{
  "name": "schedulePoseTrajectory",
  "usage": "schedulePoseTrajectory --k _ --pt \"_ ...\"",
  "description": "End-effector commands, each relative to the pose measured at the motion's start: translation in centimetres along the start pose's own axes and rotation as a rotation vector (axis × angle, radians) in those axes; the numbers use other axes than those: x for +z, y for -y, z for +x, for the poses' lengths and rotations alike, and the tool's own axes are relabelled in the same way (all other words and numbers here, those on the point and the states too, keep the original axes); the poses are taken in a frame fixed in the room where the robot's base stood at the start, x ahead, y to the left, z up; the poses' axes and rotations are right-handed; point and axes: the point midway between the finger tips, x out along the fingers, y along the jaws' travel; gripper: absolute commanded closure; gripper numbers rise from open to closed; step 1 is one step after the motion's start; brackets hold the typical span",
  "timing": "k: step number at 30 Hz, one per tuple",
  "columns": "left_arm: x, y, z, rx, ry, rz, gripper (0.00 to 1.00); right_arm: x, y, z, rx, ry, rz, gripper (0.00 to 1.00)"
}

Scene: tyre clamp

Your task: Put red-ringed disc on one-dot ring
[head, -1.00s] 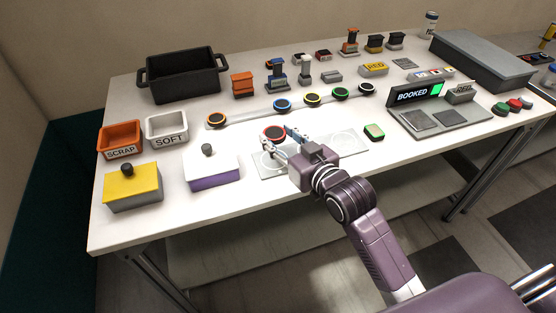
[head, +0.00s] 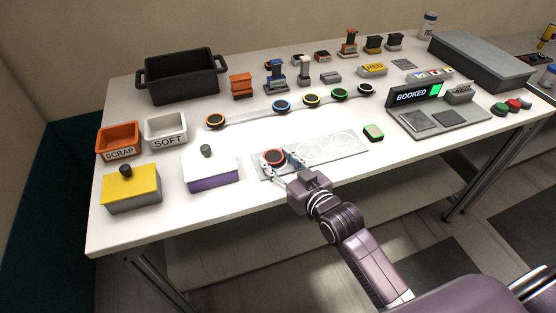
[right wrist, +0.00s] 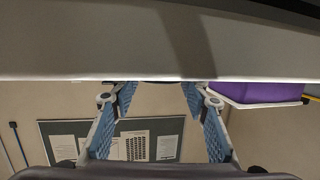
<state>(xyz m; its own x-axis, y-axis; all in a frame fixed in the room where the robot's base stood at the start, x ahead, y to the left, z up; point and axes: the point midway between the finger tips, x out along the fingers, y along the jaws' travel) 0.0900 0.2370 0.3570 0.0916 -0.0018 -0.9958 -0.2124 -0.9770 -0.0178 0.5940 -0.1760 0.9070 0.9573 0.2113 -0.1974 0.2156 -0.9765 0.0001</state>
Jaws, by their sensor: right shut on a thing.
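The red-ringed disc (head: 274,157) has a dark top with a red rim. My right gripper (head: 282,163) is shut on it, with its fingers on either side. It is at the left end of a pale grey plate (head: 358,155) marked with white ring outlines, over the leftmost ring place. The disc covers that place, so its dot marks are hidden. I cannot tell whether the disc touches the plate. In the right wrist view the two blue-padded fingers (right wrist: 160,92) show, with only a thin dark edge between their tips. My left gripper is out of view.
Behind, a pale strip (head: 242,118) holds several colour-ringed discs. A yellow block (head: 131,190) and SCRAP and SOFT bins (head: 166,128) stand left.

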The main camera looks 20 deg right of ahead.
Motion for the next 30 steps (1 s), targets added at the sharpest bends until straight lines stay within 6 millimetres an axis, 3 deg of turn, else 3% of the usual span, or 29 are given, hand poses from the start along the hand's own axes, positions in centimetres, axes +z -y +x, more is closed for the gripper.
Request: schedulePoseTrajectory --k 6,17,30 --pt "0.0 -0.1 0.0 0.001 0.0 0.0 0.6 0.1 0.0 0.0 0.0 0.001 0.0 0.4" --pt "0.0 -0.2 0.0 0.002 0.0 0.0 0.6 -0.2 0.0 -0.4 0.0 0.001 0.0 0.4" --pt "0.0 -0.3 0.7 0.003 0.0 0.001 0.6 0.0 0.0 -7.9 -0.001 0.003 -0.001 0.4"
